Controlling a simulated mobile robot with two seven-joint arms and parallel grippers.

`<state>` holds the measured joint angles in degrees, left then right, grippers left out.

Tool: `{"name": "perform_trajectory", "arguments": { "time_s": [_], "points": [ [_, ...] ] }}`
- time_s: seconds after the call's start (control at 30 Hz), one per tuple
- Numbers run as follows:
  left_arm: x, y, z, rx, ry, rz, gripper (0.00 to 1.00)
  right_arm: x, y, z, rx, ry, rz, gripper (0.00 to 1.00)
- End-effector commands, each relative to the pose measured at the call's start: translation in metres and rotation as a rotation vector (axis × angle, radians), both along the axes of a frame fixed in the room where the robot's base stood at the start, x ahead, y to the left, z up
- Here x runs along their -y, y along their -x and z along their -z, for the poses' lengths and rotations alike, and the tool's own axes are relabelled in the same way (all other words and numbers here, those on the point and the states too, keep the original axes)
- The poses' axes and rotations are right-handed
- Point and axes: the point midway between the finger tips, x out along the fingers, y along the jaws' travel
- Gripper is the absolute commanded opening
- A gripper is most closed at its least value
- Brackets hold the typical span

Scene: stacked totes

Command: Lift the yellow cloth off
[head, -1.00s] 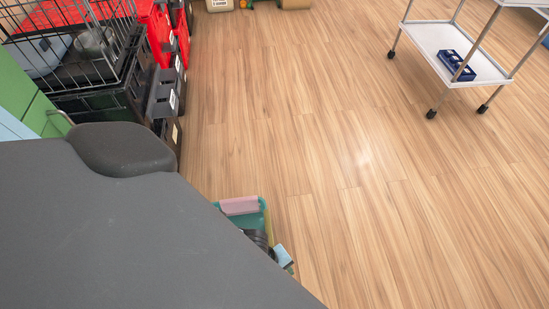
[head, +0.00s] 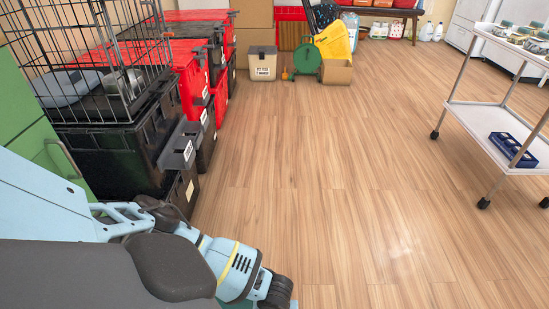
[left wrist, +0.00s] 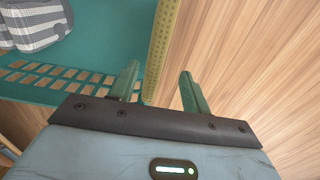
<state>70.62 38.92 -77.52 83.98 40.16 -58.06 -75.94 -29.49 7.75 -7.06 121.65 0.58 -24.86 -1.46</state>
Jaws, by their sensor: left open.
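In the left wrist view, a long yellow strip with a finely dotted or woven surface (left wrist: 164,40), which looks like the yellow cloth seen edge-on, runs along the side of a teal tote (left wrist: 100,52). My left gripper (left wrist: 160,70) is open. Its two green fingers stand on either side of the strip, with gaps, and the strip passes between them. I cannot tell how deep the fingers reach. A grey and white striped cloth (left wrist: 38,24) lies in the tote. In the head view, the left gripper and this tote are out of frame. My right gripper is not in view.
Stacked red (head: 187,70) and black crates (head: 178,190) and a wire cage (head: 85,60) stand at the left. A white trolley (head: 490,128) with a blue tray (head: 513,148) stands at the right. The middle floor is clear.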

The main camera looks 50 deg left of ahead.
Motion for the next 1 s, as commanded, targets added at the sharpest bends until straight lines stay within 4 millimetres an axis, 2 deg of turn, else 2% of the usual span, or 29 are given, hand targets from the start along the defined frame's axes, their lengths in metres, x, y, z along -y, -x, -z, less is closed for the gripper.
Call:
{"name": "perform_trajectory", "arguments": {
  "time_s": [0.03,0.27,0.67,0.9,0.93,1.0],
  "points": [
    [0.000,0.000,0.007,-0.002,-0.001,0.000,0.47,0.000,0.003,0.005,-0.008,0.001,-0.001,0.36],
    [-0.001,0.000,0.011,0.000,0.000,-0.001,0.47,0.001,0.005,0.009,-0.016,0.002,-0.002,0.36],
    [-0.008,0.003,0.059,-0.003,-0.001,-0.002,0.47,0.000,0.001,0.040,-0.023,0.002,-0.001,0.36],
    [-0.008,0.002,0.059,0.000,0.000,-0.002,0.47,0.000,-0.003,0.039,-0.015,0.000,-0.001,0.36],
    [-0.008,0.002,0.059,0.000,0.000,-0.002,0.46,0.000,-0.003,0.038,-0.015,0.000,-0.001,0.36],
    [-0.007,0.002,0.059,0.000,0.000,-0.002,0.37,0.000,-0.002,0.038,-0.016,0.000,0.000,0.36]
  ]
}}
